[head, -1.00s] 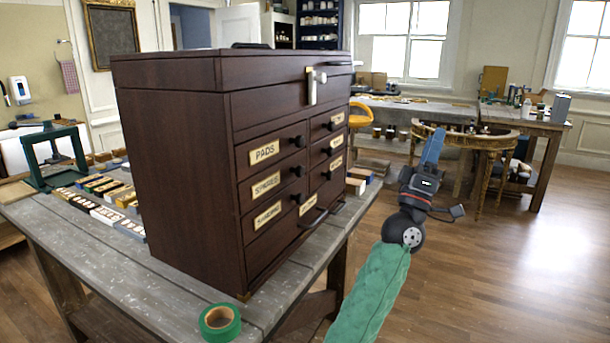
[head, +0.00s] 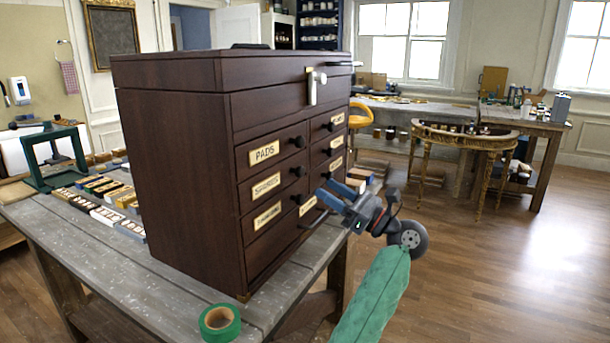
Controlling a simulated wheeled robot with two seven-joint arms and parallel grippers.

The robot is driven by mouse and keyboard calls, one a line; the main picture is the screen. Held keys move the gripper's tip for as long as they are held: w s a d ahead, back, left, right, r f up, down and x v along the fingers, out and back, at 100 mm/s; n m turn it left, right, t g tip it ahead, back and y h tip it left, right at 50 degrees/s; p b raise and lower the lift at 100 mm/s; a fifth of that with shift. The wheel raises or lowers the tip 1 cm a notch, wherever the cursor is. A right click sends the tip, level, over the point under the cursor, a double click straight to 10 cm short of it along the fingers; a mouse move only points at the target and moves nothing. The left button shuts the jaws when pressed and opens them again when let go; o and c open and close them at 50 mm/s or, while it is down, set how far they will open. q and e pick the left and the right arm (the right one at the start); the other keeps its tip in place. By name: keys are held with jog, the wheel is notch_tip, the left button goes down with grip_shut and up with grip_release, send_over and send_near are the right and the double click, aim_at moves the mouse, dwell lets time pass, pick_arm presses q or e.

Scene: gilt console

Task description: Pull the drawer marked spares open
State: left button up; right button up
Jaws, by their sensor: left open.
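A dark wooden chest (head: 185,180) stands on the workbench with two columns of shut drawers. The upper left drawer is labelled PADS (head: 264,152). The label of the middle left drawer (head: 266,187) looks like SPARES, but is small and slanted; it has a round dark knob (head: 299,171). The lower left label and the right column labels are too small to read surely. My left gripper (head: 328,193) is open and empty, its blue fingers pointing left at the drawer fronts. It overlaps the lower right drawers in the picture; I cannot tell any contact. My right gripper is out of view.
A roll of green tape (head: 220,321) lies on the bench's front edge (head: 265,315). Small boxes and a green frame (head: 55,160) stand left of the chest. A pale latch (head: 314,85) hangs on the chest's upper front. Open floor lies to the right.

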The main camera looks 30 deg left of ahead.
aim_at(303, 173)
pick_arm(q)
jog(key=p+x, duration=0.2)
jog(key=x, duration=0.4)
jog(key=shift+a+r, duration=0.1)
jog(key=shift+r, duration=0.05)
jog(key=shift+x, duration=0.8)
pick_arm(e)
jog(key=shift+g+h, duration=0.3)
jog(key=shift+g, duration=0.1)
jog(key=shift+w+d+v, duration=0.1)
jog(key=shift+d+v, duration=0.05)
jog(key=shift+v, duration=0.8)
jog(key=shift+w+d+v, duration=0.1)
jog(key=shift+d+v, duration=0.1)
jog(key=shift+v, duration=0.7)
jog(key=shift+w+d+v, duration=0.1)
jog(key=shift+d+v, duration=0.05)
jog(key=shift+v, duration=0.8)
pick_arm(q)
grip_shut()
